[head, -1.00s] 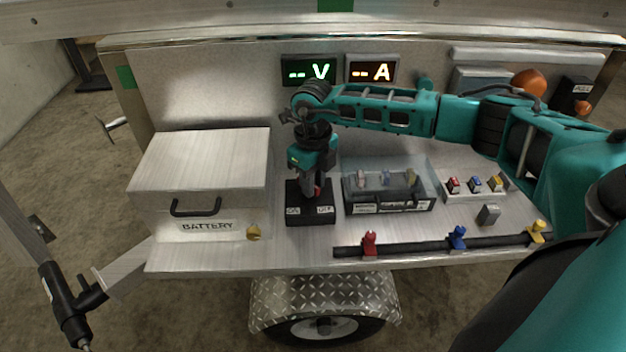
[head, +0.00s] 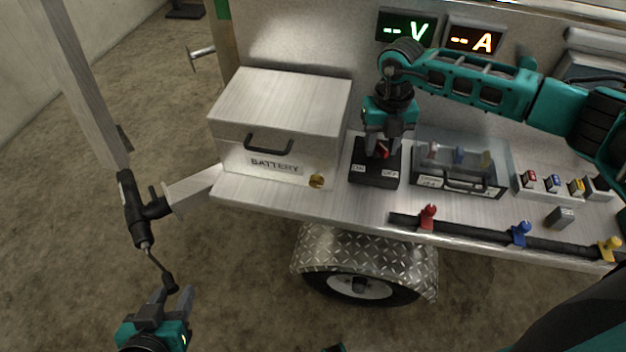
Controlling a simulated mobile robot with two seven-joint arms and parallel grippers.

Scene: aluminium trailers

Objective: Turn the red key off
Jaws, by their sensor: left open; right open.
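The red key (head: 384,150) sits on a black switch box (head: 374,177) whose front carries ON and OFF labels, ON at the left and OFF at the right. My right gripper (head: 384,147) points down over the box with its fingers on either side of the key. The fingers partly hide the key, so I cannot tell whether they touch it.
A metal battery box (head: 280,125) stands left of the switch. A clear-covered case (head: 460,165) stands close on its right. Red, blue and yellow clamps (head: 428,216) sit on a dark bar along the front edge. Voltage and current displays (head: 407,28) are on the back panel.

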